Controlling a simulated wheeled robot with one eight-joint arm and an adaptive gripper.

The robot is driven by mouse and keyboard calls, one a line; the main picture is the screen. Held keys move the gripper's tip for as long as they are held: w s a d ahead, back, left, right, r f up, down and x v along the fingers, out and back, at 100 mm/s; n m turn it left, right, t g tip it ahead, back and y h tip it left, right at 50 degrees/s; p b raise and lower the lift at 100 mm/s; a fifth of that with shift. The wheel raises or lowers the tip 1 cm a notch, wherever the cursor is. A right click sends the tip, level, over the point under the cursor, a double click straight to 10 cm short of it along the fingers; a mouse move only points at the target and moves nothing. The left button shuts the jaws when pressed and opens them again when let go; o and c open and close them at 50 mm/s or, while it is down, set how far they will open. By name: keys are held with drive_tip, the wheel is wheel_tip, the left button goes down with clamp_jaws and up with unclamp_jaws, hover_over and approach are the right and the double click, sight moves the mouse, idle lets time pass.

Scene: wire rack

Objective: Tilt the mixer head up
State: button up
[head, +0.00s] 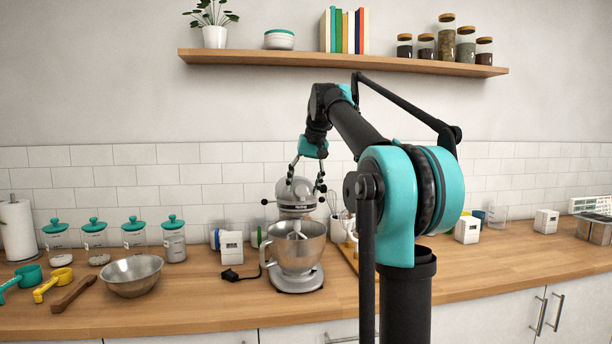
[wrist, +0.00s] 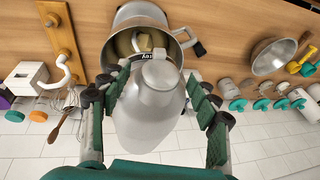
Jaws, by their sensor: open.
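The silver stand mixer (head: 296,277) stands on the counter with its rounded head (head: 297,193) facing the head camera. A pale beater (head: 297,230) hangs from the head into the steel mixing bowl (head: 290,255). In the wrist view the mixer head (wrist: 150,110) fills the middle, with the bowl (wrist: 172,28) beyond it. My gripper (head: 306,182) is above the head, pointing down, open. In the wrist view my gripper (wrist: 160,82) has one finger on each side of the head; I cannot tell whether either touches it. My arm hides part of the counter to the right.
A steel bowl (head: 131,274), measuring cups (head: 53,284) and teal-lidded jars (head: 173,238) are on the left. A white box (head: 231,247) stands just left of the mixer, and a utensil crock (head: 341,230) to its right. A wall shelf (head: 330,60) runs above.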

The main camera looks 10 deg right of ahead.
drive_tip(key=v, duration=1.1)
drive_tip(key=shift+d+r, duration=0.15)
drive_tip(key=shift+r, duration=0.1)
drive_tip(key=shift+s, duration=0.1)
drive_tip(key=shift+c, duration=0.3)
